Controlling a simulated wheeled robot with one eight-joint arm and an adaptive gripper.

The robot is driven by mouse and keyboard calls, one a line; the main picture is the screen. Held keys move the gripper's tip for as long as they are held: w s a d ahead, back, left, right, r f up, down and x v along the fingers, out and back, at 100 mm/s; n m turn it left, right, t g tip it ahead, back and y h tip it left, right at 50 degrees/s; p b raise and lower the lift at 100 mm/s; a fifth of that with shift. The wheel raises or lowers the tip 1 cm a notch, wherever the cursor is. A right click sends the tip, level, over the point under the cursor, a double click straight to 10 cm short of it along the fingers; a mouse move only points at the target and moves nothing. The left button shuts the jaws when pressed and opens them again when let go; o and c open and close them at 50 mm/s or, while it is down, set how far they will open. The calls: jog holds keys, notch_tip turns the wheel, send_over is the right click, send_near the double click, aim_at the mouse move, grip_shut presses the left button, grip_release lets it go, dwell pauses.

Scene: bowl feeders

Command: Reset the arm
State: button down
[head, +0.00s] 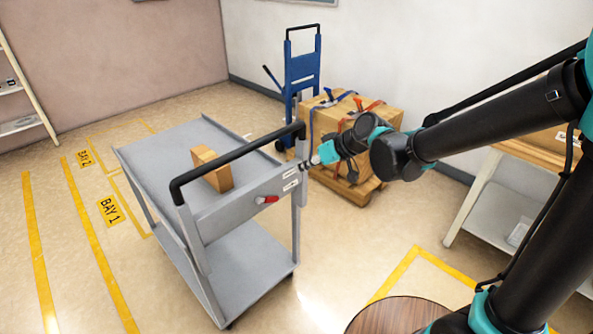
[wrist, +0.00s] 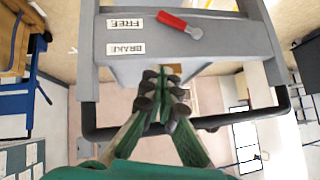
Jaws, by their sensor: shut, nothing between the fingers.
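My arm reaches in from the right in the head view. My gripper (head: 314,160) is close to the near right corner of the grey cart (head: 170,145), beside the end of its black push handle (head: 240,160). In the wrist view the gripper fingers (wrist: 163,85) are together with nothing between them. They point at the cart's end panel; I cannot tell whether they touch it. A red-gripped lever (head: 268,199) sits on that panel, below the labels. In the wrist view the lever (wrist: 180,22) lies near the FREE label (wrist: 126,22) and the BRAKE label (wrist: 126,49), apart from the fingers.
A cardboard block (head: 212,168) stands on the cart's top shelf. Behind my gripper, a strapped box (head: 385,105) rests on a pallet by a blue hand truck (head: 302,75). A round wooden top (head: 390,316) is at the bottom. The floor left of the cart is clear.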

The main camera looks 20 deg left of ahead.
dwell(0.5)
jog(key=d+f+m+t+h, duration=0.2)
jog(key=d+f+m+h, duration=0.15)
jog(key=d, duration=1.25)
jog(key=d+f+m+t+h, duration=0.1)
jog(key=d+f+m+h, duration=0.3)
jog(key=d, duration=1.2)
jog(key=s+d+f+m+h, duration=0.1)
jog(key=s+d+m, duration=0.1)
jog(key=d, duration=0.4)
jog(key=s+d+f+m+h, duration=0.1)
jog(key=s+d+f+m, duration=0.1)
jog(key=d, duration=0.4)
jog(key=shift+s+d+m, duration=0.35)
jog(key=shift+s+d, duration=0.05)
jog(key=shift+s, duration=0.45)
jog(key=shift+a, duration=0.1)
